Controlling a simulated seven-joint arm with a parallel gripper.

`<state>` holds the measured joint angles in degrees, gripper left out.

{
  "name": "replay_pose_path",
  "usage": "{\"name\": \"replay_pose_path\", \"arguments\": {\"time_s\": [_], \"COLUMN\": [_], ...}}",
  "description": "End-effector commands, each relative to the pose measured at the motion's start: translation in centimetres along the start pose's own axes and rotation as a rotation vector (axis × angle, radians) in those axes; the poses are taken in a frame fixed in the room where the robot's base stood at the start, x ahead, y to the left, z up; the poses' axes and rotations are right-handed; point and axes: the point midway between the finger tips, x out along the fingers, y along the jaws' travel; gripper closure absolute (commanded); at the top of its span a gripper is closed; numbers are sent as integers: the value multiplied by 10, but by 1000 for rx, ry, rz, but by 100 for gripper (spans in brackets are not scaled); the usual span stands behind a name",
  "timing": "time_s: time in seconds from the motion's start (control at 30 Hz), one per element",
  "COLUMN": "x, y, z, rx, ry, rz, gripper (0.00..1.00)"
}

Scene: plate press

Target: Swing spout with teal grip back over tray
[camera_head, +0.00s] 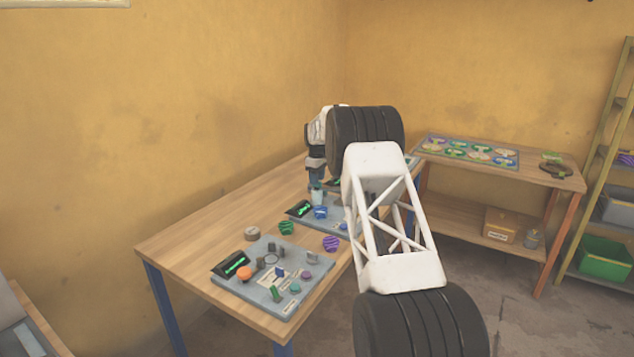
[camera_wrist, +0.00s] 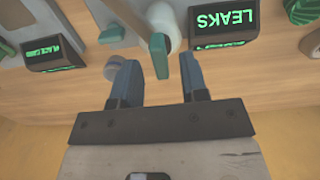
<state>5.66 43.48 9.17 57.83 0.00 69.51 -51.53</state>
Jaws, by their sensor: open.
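The teal grip (camera_wrist: 160,56) shows in the wrist view, at the end of a grey bar (camera_wrist: 128,18) that looks like the spout's arm. My gripper (camera_wrist: 158,78) is open, with its two blue fingers on either side of the grip's lower end. Gaps show on both sides of the grip; I cannot tell its depth relative to the fingertips. In the head view my gripper (camera_head: 316,186) is over the far part of the wooden table, and my arm hides much of the panel there. I cannot make out the tray.
A display reading LEAKS (camera_wrist: 222,24) stands right of the grip, and another lit display (camera_wrist: 53,53) stands left. A white post (camera_wrist: 163,18) is close behind the grip. In the head view, a nearer panel (camera_head: 262,287) carries several knobs. Bare wood (camera_head: 190,243) lies at the table's left.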

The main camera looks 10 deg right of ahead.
Motion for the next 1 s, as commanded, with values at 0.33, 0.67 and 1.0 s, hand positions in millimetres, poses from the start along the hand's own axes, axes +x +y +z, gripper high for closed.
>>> {"name": "replay_pose_path", "arguments": {"time_s": [0.33,0.67,1.0], "x": [-45,-60,-61], "y": [0,0,-1], "z": [0,0,0], "rx": [0,0,1], "ry": [1,1,1], "rz": [1,1,2], "gripper": [60,60,60]}}
